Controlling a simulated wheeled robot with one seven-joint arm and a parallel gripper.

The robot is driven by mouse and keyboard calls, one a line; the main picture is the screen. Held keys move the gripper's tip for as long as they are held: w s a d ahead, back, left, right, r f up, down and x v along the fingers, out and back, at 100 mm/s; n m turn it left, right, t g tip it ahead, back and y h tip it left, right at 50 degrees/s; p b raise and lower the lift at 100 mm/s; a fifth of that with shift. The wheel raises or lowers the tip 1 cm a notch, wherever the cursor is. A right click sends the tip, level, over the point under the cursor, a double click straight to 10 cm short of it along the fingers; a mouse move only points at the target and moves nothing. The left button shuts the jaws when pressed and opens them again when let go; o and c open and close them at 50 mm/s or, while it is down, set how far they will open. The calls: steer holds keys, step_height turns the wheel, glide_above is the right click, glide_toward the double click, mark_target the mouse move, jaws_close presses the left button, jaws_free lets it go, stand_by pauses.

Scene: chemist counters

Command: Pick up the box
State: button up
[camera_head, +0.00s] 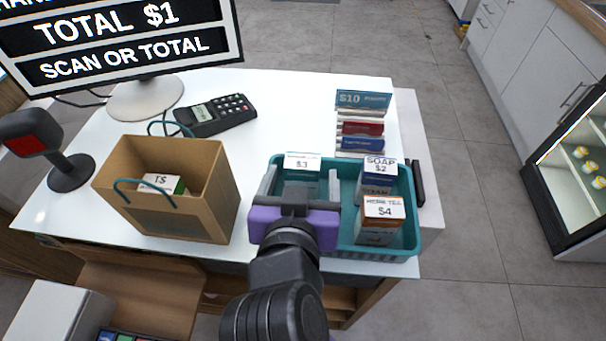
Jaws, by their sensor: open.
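A teal basket (345,251) on the white counter holds several boxes. At its right, a blue box labelled soap (375,187) stands behind an orange-brown box labelled herb tea (375,236). At its left, a dark box with a $3 label (303,162) is partly hidden by my gripper. My gripper (301,184) is over the left of the basket, its jaws open and spread to either side of the dark box. I cannot tell how deep the fingers are or whether they touch it. Which box the task means is not clear from the picture.
A paper bag (215,200) with a labelled box (163,184) inside stands left of the basket. A card terminal (214,115), scanner (45,150), total screen (120,45) and $10 display rack (360,125) are around it. The counter's back middle is clear.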

mark_target(301, 176)
steer(key=shift+x, duration=1.6)
steer(key=shift+c, duration=0.2)
steer(key=shift+r, duration=0.1)
steer(key=c, duration=1.6)
